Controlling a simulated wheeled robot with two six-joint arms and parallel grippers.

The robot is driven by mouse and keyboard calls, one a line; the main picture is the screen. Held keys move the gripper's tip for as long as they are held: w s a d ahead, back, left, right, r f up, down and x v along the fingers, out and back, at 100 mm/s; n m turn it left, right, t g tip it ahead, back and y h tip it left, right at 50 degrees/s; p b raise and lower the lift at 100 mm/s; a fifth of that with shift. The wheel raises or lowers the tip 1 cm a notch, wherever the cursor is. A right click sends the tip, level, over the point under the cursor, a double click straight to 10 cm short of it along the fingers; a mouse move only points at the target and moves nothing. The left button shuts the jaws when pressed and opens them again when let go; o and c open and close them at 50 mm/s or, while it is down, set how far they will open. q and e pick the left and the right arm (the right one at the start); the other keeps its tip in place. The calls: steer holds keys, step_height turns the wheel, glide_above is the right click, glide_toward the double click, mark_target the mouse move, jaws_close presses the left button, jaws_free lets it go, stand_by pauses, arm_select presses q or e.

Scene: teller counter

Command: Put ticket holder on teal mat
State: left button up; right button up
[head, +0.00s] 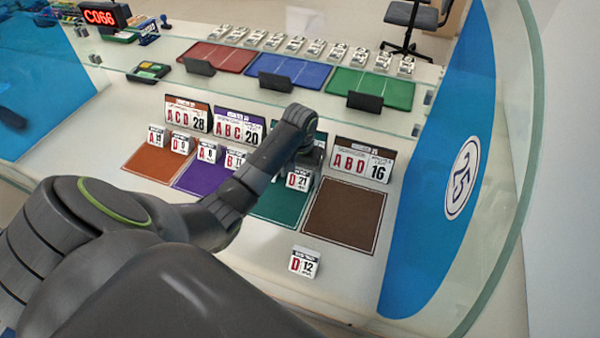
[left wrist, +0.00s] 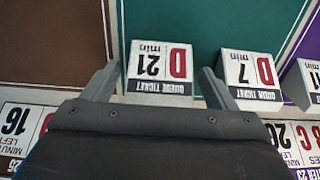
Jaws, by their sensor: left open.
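The teal mat (head: 277,207) lies on the counter between the purple and brown mats; it also shows in the left wrist view (left wrist: 215,28). A white ticket holder marked D 21 (head: 300,179) stands at its back edge. My left gripper (left wrist: 160,72) is open, with one finger on each side of the D 21 holder (left wrist: 160,75); contact is unclear. A D 7 holder (left wrist: 250,78) stands beside it at the mat's back edge, hidden by my arm in the head view. Another holder, D 12 (head: 304,262), stands on bare counter in front of the brown mat. My right gripper is not in view.
The brown mat (head: 345,215) is empty. The purple (head: 203,177) and orange (head: 152,163) mats have holders at their backs. Several sign cards, such as ABD 16 (head: 362,165), stand behind the mats, before a glass screen. A blue panel (head: 435,220) bounds the right side.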

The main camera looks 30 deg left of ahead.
mark_target(300, 171)
arm_select(q)
steer(key=shift+r, duration=0.1)
steer(key=shift+r, duration=0.35)
step_height(300, 171, up, 6)
steer(key=shift+f+p, duration=0.15)
steer(key=shift+p, duration=0.15)
steer(key=shift+r+p, duration=2.6)
steer(key=shift+r, duration=0.25)
